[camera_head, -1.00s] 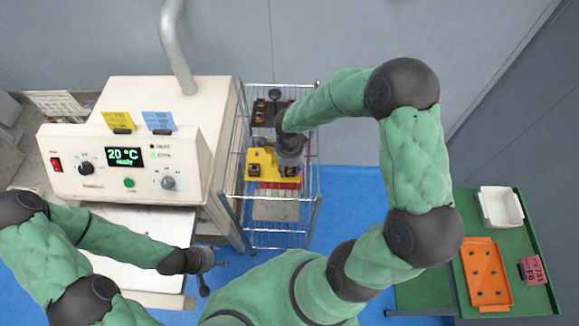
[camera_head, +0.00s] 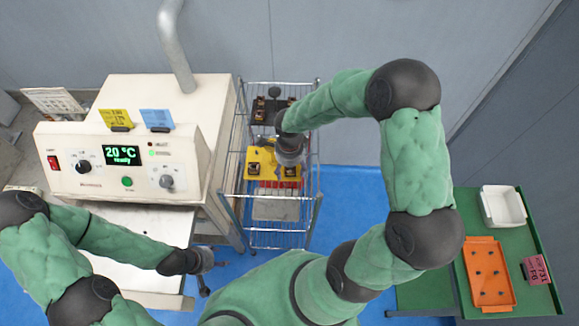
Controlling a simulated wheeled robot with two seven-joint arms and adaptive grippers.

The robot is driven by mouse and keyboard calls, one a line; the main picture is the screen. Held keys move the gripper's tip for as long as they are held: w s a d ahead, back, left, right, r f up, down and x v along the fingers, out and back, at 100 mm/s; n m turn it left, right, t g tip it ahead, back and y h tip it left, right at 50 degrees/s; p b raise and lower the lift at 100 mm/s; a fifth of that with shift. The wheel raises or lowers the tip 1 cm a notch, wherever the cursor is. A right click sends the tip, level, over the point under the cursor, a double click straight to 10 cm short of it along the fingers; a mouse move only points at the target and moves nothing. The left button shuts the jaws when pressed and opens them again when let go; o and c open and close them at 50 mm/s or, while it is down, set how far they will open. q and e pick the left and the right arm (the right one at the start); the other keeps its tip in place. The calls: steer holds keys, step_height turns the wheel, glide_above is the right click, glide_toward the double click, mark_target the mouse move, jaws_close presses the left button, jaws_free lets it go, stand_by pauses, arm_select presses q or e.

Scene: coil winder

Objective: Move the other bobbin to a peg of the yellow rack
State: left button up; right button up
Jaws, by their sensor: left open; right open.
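The yellow rack (camera_head: 262,156) stands on the wire shelf, in the middle of the view. One dark and copper bobbin (camera_head: 253,169) sits at its left side and another (camera_head: 291,171) at its right side, close to my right gripper. My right gripper (camera_head: 289,160) reaches down over the right part of the yellow rack; its fingers are small and partly hidden by its own wrist. I cannot tell whether it touches the bobbin there. My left gripper (camera_head: 204,284) hangs open and empty in front of the white machine's tray.
A dark rack (camera_head: 269,104) with several copper-coloured bobbins stands behind the yellow rack. A white oven-like machine (camera_head: 120,150) reading 20 °C is close on the left. A green table (camera_head: 520,240) at right bears a white bin (camera_head: 502,206) and an orange tray (camera_head: 487,272).

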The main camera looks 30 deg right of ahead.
step_height(320, 180, up, 12)
stand_by(0.6)
steer(key=shift+f, duration=0.1)
stand_by(0.4)
